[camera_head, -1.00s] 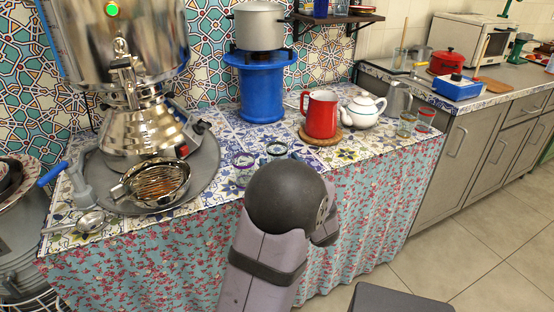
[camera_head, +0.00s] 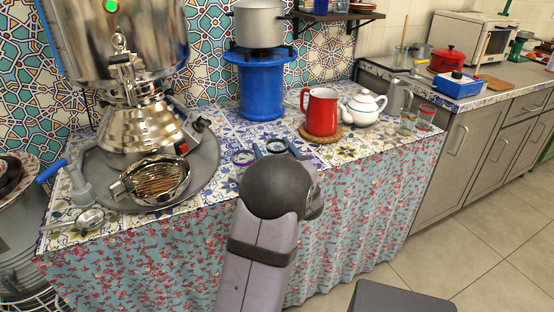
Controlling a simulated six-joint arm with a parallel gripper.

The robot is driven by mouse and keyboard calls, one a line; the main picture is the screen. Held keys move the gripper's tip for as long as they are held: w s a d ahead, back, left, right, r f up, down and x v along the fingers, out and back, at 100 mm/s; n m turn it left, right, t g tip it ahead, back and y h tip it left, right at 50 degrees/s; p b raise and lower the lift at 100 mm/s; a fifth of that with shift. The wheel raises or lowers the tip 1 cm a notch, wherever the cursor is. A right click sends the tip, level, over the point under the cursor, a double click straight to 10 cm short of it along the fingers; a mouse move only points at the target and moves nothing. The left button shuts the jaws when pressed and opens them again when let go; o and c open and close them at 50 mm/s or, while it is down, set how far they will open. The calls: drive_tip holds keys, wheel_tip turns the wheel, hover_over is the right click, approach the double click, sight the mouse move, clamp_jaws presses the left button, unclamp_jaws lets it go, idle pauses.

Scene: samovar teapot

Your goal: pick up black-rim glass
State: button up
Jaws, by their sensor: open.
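The black-rim glass (camera_head: 277,144) stands on the tiled table, and only its dark round rim and a little of its side show beyond my arm. My gripper (camera_head: 276,151) is open, with one blue-grey fingertip showing to the left of the rim and one to the right. My own arm hides the rest of the gripper and the lower part of the glass. I cannot tell how far the fingers are from the glass or whether they touch it.
A purple-rim glass (camera_head: 243,157) stands close on the left. A red jug (camera_head: 320,113) on a round mat and a white teapot (camera_head: 363,108) stand to the right. The blue stand (camera_head: 261,88) is behind, and a metal strainer bowl (camera_head: 154,182) is at the left.

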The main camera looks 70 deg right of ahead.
drive_tip(key=c, duration=1.1)
drive_tip(key=shift+c, duration=0.2)
drive_tip(key=shift+r, duration=0.1)
wheel_tip(320, 180, up, 10)
drive_tip(key=p, duration=0.2)
